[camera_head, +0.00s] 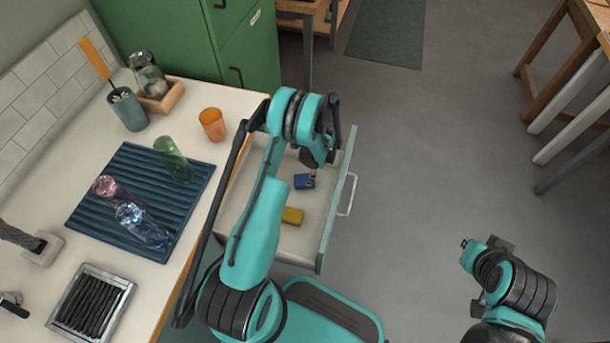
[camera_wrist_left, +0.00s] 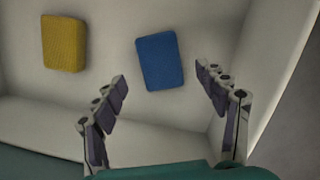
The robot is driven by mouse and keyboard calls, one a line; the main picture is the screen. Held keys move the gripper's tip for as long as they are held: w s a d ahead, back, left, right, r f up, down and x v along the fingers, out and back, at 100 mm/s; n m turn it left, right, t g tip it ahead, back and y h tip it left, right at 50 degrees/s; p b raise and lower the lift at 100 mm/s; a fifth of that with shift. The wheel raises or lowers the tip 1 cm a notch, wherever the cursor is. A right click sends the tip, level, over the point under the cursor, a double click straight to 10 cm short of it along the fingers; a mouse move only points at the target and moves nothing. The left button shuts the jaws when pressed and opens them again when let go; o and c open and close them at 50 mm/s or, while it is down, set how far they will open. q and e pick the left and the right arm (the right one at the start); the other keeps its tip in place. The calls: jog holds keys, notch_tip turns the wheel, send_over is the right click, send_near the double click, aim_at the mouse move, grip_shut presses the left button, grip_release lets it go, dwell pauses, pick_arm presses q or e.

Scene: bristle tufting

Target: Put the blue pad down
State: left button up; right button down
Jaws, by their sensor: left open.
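The blue pad (camera_head: 304,181) lies in the open drawer (camera_head: 326,236) under the counter, near the drawer's far end. In the left wrist view the blue pad (camera_wrist_left: 161,62) lies flat on the pale drawer floor (camera_wrist_left: 109,42). My left gripper (camera_head: 316,174) reaches down into the drawer above it. In the left wrist view my left gripper (camera_wrist_left: 160,88) has its fingers spread wide, with nothing between them, and the pad shows just beyond the fingertips. A yellow pad (camera_head: 292,216) lies in the same drawer, nearer; it also shows in the left wrist view (camera_wrist_left: 64,43). My right gripper's fingertips cannot be made out.
The counter holds a blue ribbed mat (camera_head: 135,182) with several glasses, an orange cup (camera_head: 212,124), a brush holder (camera_head: 127,108) and a metal-framed grate (camera_head: 90,302). Green cabinets (camera_head: 190,45) stand behind.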

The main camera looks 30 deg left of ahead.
pick_arm(q)
jog(key=s+d+r+n+t+p, duration=0.1)
jog(key=d+r+n, duration=0.15)
jog(key=r, duration=0.85)
jog(key=s+d+r+n+t, duration=0.1)
jog(key=s+d+r+t, duration=0.15)
jog(key=r, duration=0.75)
jog(key=s+d+r+n+t+p, duration=0.1)
jog(key=d+r, duration=0.2)
jog(key=r, duration=0.8)
jog(key=s+d+r+n+t+h, duration=0.1)
jog(key=s+d+r+n+t, duration=0.1)
jog(key=s, duration=0.5)
jog(key=s+d+r+n+t+h, duration=0.1)
jog(key=s+d+r+n, duration=0.3)
jog(key=s, duration=0.4)
jog(key=shift+s+d+r+t, duration=0.15)
jog(key=shift+r+t, duration=0.45)
jog(key=shift+t, duration=0.05)
